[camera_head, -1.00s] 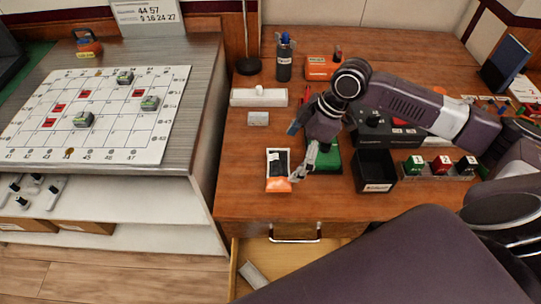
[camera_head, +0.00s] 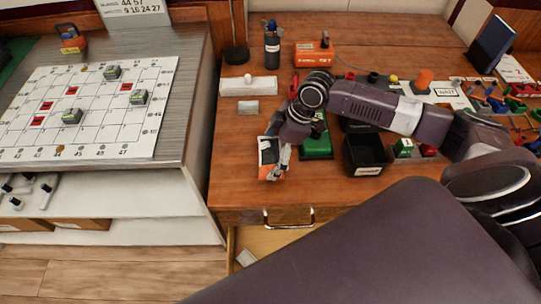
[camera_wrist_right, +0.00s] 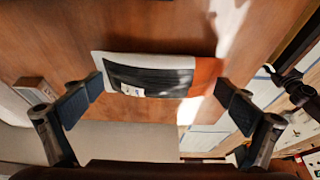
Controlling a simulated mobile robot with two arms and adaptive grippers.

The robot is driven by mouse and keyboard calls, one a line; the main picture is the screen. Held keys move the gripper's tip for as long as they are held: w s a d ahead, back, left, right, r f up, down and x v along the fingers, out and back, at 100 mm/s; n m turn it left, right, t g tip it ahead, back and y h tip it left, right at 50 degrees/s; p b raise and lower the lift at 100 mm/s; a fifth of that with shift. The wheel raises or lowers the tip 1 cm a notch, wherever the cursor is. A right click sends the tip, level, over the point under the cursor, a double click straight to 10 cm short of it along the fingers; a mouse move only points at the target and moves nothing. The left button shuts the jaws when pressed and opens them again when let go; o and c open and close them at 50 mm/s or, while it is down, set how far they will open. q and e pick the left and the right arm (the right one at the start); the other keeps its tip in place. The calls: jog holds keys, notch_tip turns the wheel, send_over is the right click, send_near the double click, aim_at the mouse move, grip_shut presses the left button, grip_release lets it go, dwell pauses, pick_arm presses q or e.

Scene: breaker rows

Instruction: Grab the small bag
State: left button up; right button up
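The small bag (camera_head: 270,172) lies flat on the wooden desk near its front edge. It is pale with a dark middle panel and an orange end, and my gripper covers part of it in the head view. My right gripper (camera_head: 274,152) is over the bag with its fingers apart. In the right wrist view, the bag (camera_wrist_right: 155,76) lies between the two open fingers of the gripper (camera_wrist_right: 159,88), with a gap at each end. My left gripper is not in view.
A green block (camera_head: 316,147) and an open black box (camera_head: 365,154) stand close to the right of the bag. A pale long box (camera_head: 249,86) and small tag (camera_head: 248,107) lie behind. A drawer (camera_head: 288,238) under the desk front is open.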

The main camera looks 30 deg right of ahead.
jog(key=c, duration=1)
jog(key=shift+o, duration=0.2)
jog(key=shift+r, duration=0.1)
